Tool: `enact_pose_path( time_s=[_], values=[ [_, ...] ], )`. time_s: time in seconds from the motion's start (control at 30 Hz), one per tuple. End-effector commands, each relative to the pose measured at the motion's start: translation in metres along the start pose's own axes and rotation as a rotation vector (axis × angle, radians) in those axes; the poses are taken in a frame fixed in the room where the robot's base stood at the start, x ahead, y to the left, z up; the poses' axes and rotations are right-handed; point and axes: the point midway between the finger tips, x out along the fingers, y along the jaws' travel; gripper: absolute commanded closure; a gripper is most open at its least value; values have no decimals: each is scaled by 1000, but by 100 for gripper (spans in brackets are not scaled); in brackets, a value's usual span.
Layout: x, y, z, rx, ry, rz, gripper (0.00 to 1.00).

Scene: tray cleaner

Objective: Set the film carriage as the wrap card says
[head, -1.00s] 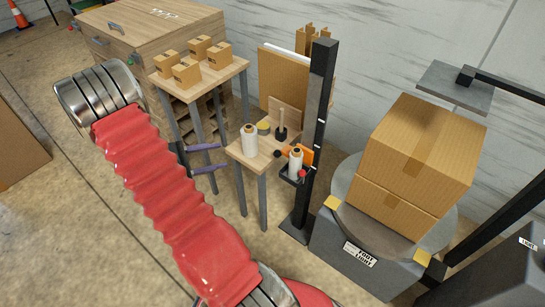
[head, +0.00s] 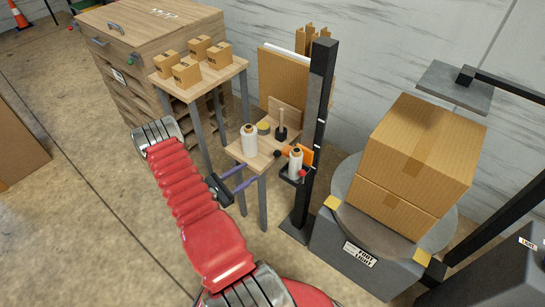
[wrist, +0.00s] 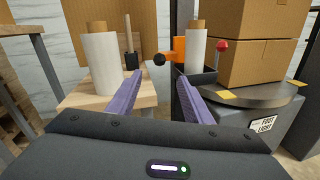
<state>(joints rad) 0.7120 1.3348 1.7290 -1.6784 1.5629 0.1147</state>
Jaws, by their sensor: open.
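The film carriage (head: 291,177) is a black bracket low on the black mast (head: 318,130), holding an upright white film roll (head: 296,163). Its orange part (head: 307,155), black knob (head: 278,153) and red knob (head: 303,174) show; in the wrist view they are the orange part (wrist: 179,46), black knob (wrist: 159,59) and red knob (wrist: 221,46). A white card (head: 360,254) on the turntable base seems to read "FOOT LIGHT". My gripper (head: 251,173) is open and empty, left of the carriage and apart from it. Its purple fingers (wrist: 156,88) point toward the carriage.
A small table (head: 262,165) beside the carriage bears another film roll (head: 249,140) and a black-based post (head: 281,133). Stacked cartons (head: 412,160) stand on the turntable (head: 350,185). A taller table (head: 215,77) with small boxes stands behind.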

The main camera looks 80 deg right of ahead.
Motion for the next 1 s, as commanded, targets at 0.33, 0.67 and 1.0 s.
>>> enact_pose_path(
  time_s=[0.33,0.67,1.0],
  values=[
    [3,0,1,1,0,-2,54],
    [39,-1,1,2,-1,-4,54],
    [91,-1,0,1,0,-3,54]
  ],
)
